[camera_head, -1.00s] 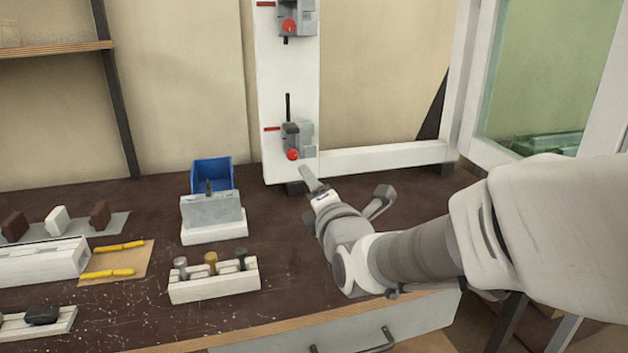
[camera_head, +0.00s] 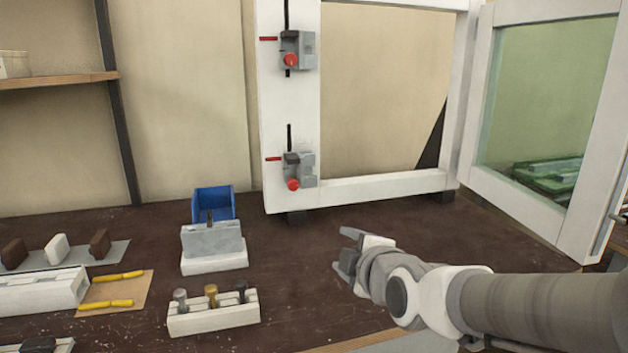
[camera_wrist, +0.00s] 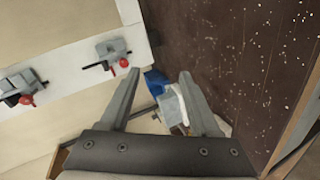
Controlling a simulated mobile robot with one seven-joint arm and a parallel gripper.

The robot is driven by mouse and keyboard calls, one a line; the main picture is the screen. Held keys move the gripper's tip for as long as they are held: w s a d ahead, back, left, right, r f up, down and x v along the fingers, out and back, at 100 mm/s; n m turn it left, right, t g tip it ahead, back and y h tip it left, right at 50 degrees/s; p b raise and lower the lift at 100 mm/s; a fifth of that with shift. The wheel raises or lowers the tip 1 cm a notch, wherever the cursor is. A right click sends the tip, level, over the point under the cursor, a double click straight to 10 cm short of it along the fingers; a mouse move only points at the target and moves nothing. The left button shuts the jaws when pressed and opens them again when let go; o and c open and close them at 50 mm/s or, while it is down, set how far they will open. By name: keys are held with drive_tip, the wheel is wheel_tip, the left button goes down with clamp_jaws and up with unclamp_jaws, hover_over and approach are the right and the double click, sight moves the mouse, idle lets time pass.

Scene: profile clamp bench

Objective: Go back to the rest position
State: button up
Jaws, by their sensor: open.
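My gripper (camera_head: 345,252) is above the dark bench top, right of the middle in the head view, in front of the white frame. In the wrist view my gripper (camera_wrist: 153,92) shows two fingers spread apart with nothing held between them. The white window frame (camera_head: 288,110) stands upright at the back of the bench. It carries an upper grey clamp (camera_head: 304,50) and a lower grey clamp (camera_head: 306,168), each with a red knob. Both clamps also show at the upper left of the wrist view, apart from my fingers.
A blue bin (camera_head: 213,203), a grey block on a white base (camera_head: 212,247) and a rack of several tools (camera_head: 214,317) stand left of my gripper. Yellow-handled tools (camera_head: 106,304) lie farther left. A glazed sash (camera_head: 545,120) stands open at right. The bench before the frame is clear.

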drive_tip(key=s+d+f+m+g+h, duration=0.2)
drive_tip(key=s+d+m+g, duration=0.2)
drive_tip(key=s+m, duration=0.6)
drive_tip(key=s+d+f+m+g+h, duration=0.2)
drive_tip(key=s+d+m+g, duration=0.25)
drive_tip(key=s+m, duration=0.5)
wheel_tip(320, 180, up, 23)
drive_tip(key=s+n+p, duration=0.1)
drive_tip(key=n+p, duration=0.1)
drive_tip(key=p, duration=2)
drive_tip(key=shift+f+t+p, duration=0.15)
drive_tip(key=shift+t+p, duration=0.25)
drive_tip(key=shift+t, duration=0.05)
